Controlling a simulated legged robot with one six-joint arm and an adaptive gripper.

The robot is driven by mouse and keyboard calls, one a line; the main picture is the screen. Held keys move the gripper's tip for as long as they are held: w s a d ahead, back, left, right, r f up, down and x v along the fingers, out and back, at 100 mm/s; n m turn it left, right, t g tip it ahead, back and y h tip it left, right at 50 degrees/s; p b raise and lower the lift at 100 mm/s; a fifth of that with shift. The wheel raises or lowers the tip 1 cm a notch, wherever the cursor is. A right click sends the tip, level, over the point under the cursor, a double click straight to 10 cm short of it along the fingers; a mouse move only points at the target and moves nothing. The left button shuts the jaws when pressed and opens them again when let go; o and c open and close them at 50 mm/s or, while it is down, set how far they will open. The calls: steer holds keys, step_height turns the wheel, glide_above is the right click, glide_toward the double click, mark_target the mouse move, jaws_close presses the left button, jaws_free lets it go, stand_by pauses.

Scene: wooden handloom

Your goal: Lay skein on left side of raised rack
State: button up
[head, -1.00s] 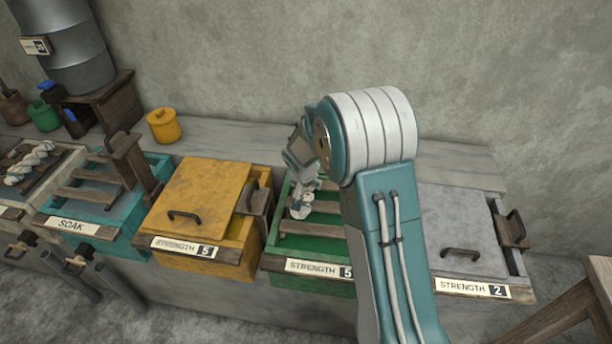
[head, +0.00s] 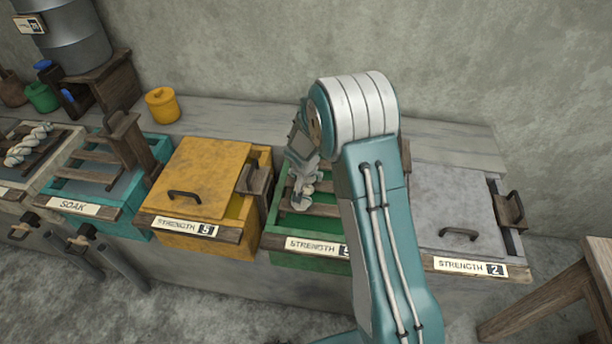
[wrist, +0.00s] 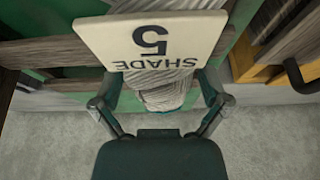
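My gripper (wrist: 160,105) holds a pale grey-white skein (wrist: 165,92) between its two fingers. A cream tag reading "SHADE 5" (wrist: 150,38) covers part of the skein in the wrist view. In the head view my gripper (head: 304,192) is over the left part of the green vat (head: 310,262). The vat has a rack of wooden slats (head: 325,211) across its top. My arm hides the right part of the rack. I cannot tell whether the skein touches the slats.
A yellow vat with its lid (head: 203,178) stands left of the green one, and a grey-lidded vat (head: 455,205) stands right. A teal soak vat (head: 133,220) and a skein on a rack (head: 28,145) are further left. A wooden stool (head: 560,290) is at front right.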

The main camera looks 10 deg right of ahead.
stand_by(0.3)
steer(key=v, duration=1.2)
steer(key=shift+s+r, duration=0.1)
steer(key=shift+r, duration=0.05)
steer(key=s+d+r+n+t, duration=0.1)
steer(key=s+d+r+n, duration=0.2)
steer(key=s+r, duration=1.65)
steer(key=s+a+n+y, duration=0.1)
steer(key=s, duration=0.9)
steer(key=shift+s+f+t+y, duration=0.15)
steer(key=shift+f+t+y, duration=0.15)
steer(key=shift+y, duration=0.1)
